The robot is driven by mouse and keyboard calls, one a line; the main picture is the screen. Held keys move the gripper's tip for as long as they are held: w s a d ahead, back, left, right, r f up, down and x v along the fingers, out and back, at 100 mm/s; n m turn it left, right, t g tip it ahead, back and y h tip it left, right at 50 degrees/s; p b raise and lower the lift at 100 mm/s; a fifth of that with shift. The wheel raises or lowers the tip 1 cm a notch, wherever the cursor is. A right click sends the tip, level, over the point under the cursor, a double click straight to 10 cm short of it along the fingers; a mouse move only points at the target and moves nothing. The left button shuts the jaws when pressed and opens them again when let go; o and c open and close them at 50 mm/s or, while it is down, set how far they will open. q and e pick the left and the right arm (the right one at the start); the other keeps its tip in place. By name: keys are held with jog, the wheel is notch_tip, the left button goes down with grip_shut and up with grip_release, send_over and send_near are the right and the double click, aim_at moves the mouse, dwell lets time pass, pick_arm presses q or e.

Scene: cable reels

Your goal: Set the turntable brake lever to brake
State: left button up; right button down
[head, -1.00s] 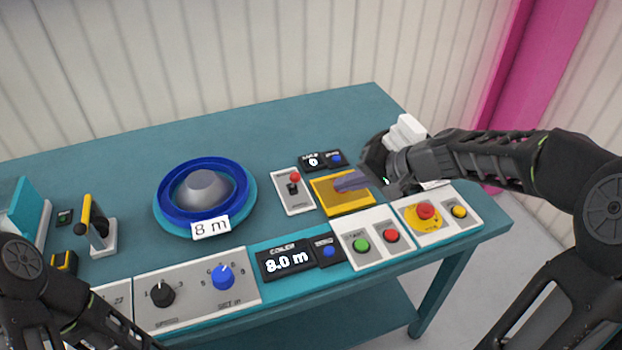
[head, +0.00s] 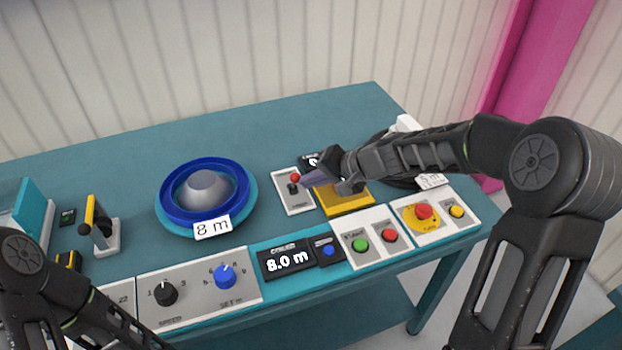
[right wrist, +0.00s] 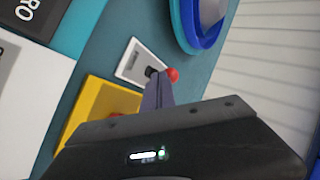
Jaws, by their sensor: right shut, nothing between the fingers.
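A small lever with a red knob (head: 295,177) stands on a white plate (head: 294,204), right of the blue-rimmed turntable (head: 165,212). A card reading 8 m lies against the turntable's front. My right gripper (head: 309,181) is shut and empty, its fingertips close to the right side of the red knob. In the right wrist view, the closed fingers (right wrist: 158,92) point at the red knob (right wrist: 172,74) and overlap the lever's base. I cannot tell whether they touch it. The plate's lettering is too small to read. Of my left arm only links show, at lower left.
A button box (head: 375,246) and emergency-stop box (head: 436,222) line the front right edge. A dial panel (head: 198,289) and 8.0 m display (head: 287,262) stand left of them. A yellow-handled lever (head: 90,216) is at left.

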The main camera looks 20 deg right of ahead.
jog(key=shift+w+r+p, duration=0.1)
jog(key=shift+r+p, duration=0.15)
jog(key=shift+p, duration=0.3)
jog(key=shift+w+r+g+p, duration=0.35)
jog(key=shift+w+g+p, duration=0.25)
jog(key=shift+p, duration=1)
jog(key=shift+w+a+r+p, duration=0.15)
jog(key=shift+w+r, duration=0.3)
jog(key=shift+w, duration=0.35)
jog(key=shift+w+r+p, duration=0.15)
jog(key=shift+w+r, duration=0.35)
jog(key=shift+w, duration=0.35)
jog(key=shift+w+a+r+p, duration=0.15)
jog(key=shift+w+r, duration=0.3)
jog(key=shift+w, duration=0.35)
jog(key=shift+d, duration=0.1)
